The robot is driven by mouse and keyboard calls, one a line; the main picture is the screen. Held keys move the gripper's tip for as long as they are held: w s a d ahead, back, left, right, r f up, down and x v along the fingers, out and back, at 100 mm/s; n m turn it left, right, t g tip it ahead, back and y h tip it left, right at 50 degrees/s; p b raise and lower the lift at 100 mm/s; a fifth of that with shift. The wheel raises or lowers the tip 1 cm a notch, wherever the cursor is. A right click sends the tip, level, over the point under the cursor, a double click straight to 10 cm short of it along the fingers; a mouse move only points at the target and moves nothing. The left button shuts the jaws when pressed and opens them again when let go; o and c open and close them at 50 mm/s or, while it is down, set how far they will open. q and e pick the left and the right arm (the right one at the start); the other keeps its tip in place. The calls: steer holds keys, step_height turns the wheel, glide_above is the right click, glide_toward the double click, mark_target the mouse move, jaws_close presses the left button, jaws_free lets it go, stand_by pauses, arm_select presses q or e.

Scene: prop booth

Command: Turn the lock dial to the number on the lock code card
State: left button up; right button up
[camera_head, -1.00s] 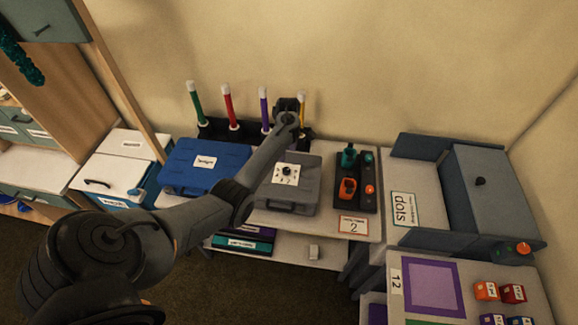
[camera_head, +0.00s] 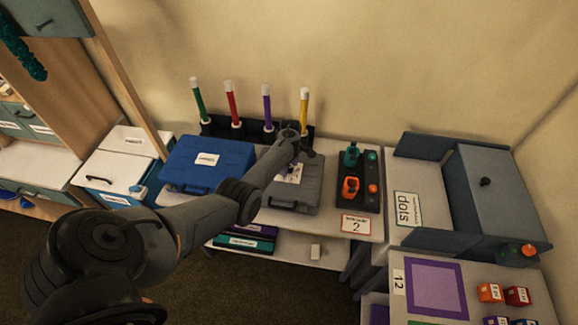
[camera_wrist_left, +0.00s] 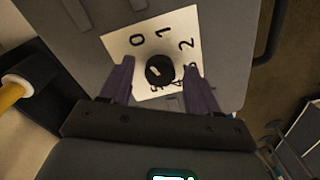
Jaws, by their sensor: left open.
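The lock dial is a small black knob (camera_wrist_left: 160,70) on a white number plate (camera_wrist_left: 120,46) on the lid of a grey case (camera_head: 306,193). The digits 0, 1 and 2 are readable on the plate; others are partly hidden. A pale mark shows on the left part of the knob, but I cannot tell which digit it points to. My left gripper (camera_wrist_left: 159,65) is open, one finger on either side of the knob, with no clear contact. In the head view my left wrist covers the knob. The lock code card (camera_head: 357,224), red-edged at the table front, reads 2.
A blue case (camera_head: 208,160) stands left of the grey case. A black panel (camera_head: 358,196) with green and orange handles lies to the right. Coloured sticks, such as the yellow one (camera_head: 304,105), stand in a black rack behind. A grey cabinet (camera_head: 490,200) stands further right.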

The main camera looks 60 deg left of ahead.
arm_select(q)
steer(key=c, duration=1)
steer(key=shift+c, duration=0.2)
steer(key=shift+m, duration=0.4)
steer(key=m+p, duration=0.2)
steer(key=m, duration=0.1)
steer(key=shift+r+m, duration=0.1)
steer(key=shift+m, duration=0.2)
steer(key=m+p, duration=0.1)
steer(key=m, duration=0.3)
steer(key=m+p, duration=0.1)
steer(key=m, duration=0.4)
steer(key=shift+s, duration=0.1)
steer(key=m+p, duration=0.1)
steer(key=m, duration=0.3)
steer(key=shift+y, duration=0.3)
steer(key=shift+m, duration=0.3)
